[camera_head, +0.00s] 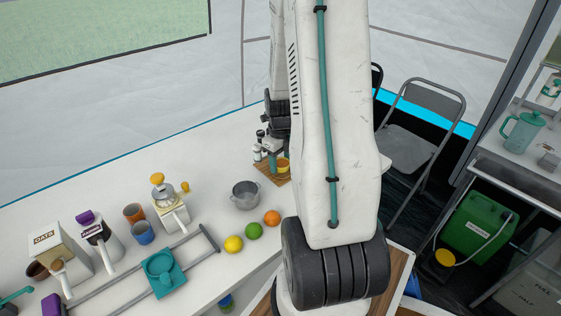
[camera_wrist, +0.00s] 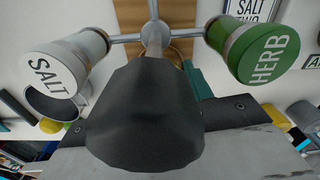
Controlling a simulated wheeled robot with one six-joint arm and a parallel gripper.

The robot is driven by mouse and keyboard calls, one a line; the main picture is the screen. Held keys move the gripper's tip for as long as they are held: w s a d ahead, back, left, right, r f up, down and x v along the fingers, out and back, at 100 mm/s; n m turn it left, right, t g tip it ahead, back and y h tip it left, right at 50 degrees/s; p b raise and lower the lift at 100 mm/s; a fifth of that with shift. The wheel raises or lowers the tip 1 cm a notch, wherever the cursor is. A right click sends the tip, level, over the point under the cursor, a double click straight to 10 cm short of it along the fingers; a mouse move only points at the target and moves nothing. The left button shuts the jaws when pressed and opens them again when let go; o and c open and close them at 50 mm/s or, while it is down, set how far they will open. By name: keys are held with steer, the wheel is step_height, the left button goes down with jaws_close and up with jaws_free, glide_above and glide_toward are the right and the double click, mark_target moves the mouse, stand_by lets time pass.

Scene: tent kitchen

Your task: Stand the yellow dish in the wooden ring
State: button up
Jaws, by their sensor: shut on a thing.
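In the wrist view a dark part of my gripper (camera_wrist: 145,120) fills the middle and hides the dish. Behind it is the wooden base (camera_wrist: 184,48) with a metal post (camera_wrist: 152,36). I cannot make out the wooden ring or whether the dish sits in it.
A SALT shaker (camera_wrist: 62,72) and a green HERB shaker (camera_wrist: 255,45) flank the post closely on metal arms. A grey pot (camera_head: 245,195), lemon (camera_head: 233,244), lime (camera_head: 253,231) and orange (camera_head: 272,217) stand nearby. The table (camera_head: 90,187) is clear at the back left.

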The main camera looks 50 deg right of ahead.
mark_target(280, 162)
steer(key=shift+f, duration=0.8)
stand_by(0.6)
steer(key=shift+r, duration=0.15)
steer(key=shift+r, duration=0.65)
steer(key=shift+f, duration=0.8)
stand_by(0.7)
steer(key=o, duration=0.5)
steer(key=shift+r, duration=5.5)
